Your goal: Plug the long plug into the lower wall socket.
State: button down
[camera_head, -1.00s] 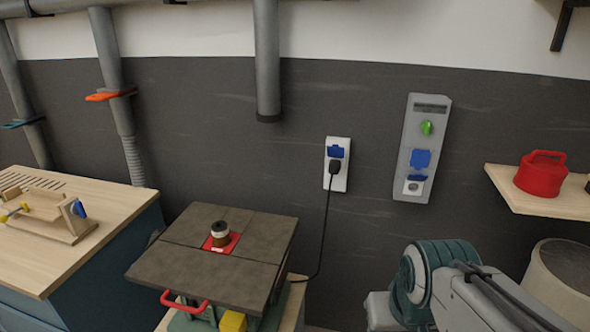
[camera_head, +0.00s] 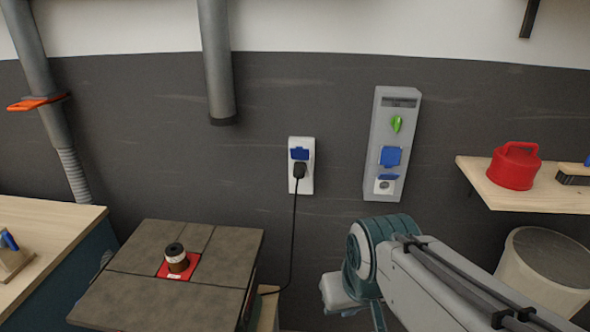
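A black plug (camera_head: 300,171) with a cord sits in the lower part of a white wall socket box (camera_head: 305,187) with a blue cover. The cord hangs down behind the machine table. To its right, a grey wall panel (camera_head: 379,130) has a green knob (camera_head: 396,123), a blue closed cover (camera_head: 390,156) and below it a lower socket (camera_head: 384,186) with its blue lid raised. My arm reaches in from the lower right. Its end points down past the bottom edge, so my gripper's fingers are not seen. I cannot tell whether it holds anything.
A router table (camera_head: 205,245) with a red insert stands at lower left, beside a wooden workbench (camera_head: 48,215). At right, a shelf (camera_head: 530,197) holds a red can (camera_head: 514,166), above a pale bin (camera_head: 546,265). The wall before the sockets is clear.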

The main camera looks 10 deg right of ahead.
aim_at(300, 168)
jog(key=u, duration=0.05)
jog(key=k, duration=0.55)
jog(key=z, duration=0.9)
jog(key=i, duration=1.5)
jog(key=u, duration=0.5)
